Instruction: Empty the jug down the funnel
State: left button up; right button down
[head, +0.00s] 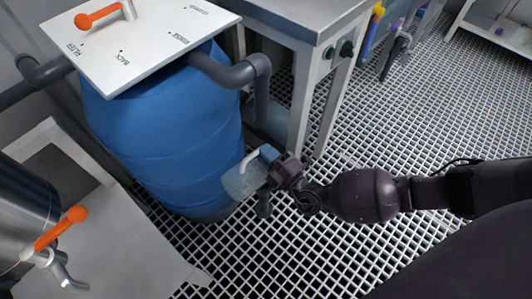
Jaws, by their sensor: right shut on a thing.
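My right gripper (269,167) comes in from the right and is shut on a translucent pale jug (241,181), which has a whitish handle. The jug is held in front of the lower right side of the big blue barrel, above the grated floor. It looks tilted, but its mouth and contents cannot be made out. I cannot make out a funnel in this view. My left gripper is not in view.
The blue barrel (165,125) has a white lettered top plate (135,40) with an orange-handled lever and grey pipes. A grey-topped bench (290,15) stands behind. The grated floor at right is mostly clear.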

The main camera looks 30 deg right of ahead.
jog(key=shift+w+d, duration=0.1)
jog(key=shift+d, duration=0.05)
jog(key=shift+w+d+m+h, duration=0.15)
jog(key=shift+d+m+h, duration=0.05)
jog(key=shift+d+m, duration=0.3)
jog(key=shift+w+d+m+h, duration=0.2)
jog(key=shift+d+m, duration=0.2)
jog(key=shift+m, duration=0.2)
dwell(1.3)
